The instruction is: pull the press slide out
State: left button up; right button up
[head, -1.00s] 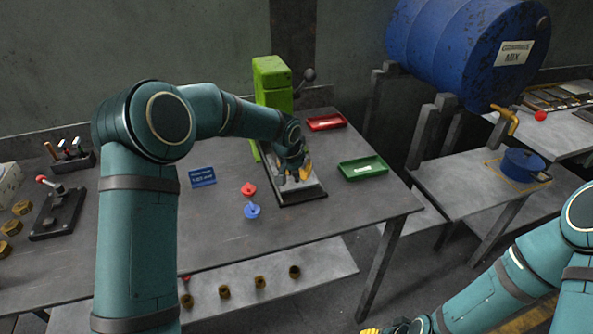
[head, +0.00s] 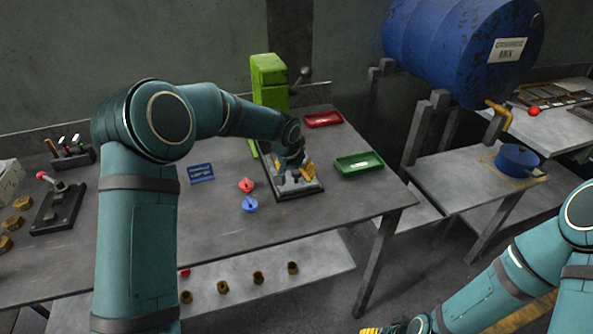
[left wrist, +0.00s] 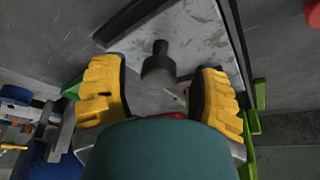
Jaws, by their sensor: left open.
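The green press (head: 268,85) stands at the back of the table. Its slide, a light metal plate in a dark frame (head: 290,196), lies on the table in front of it and is partly hidden by my left gripper (head: 296,172). In the left wrist view, the slide plate (left wrist: 195,35) carries a dark round knob (left wrist: 158,66). The yellow fingers are open, one on each side of the knob, with gaps showing. My right gripper (head: 385,330) shows only in part at the bottom edge; its jaws cannot be made out.
A red tray (head: 323,119) and a green tray (head: 342,166) lie right of the slide. A red piece (head: 246,185), a blue piece (head: 249,204) and a blue sign (head: 201,173) are left of it. The front of the table is clear.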

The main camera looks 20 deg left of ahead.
pick_arm(q)
jog(key=v, duration=1.2)
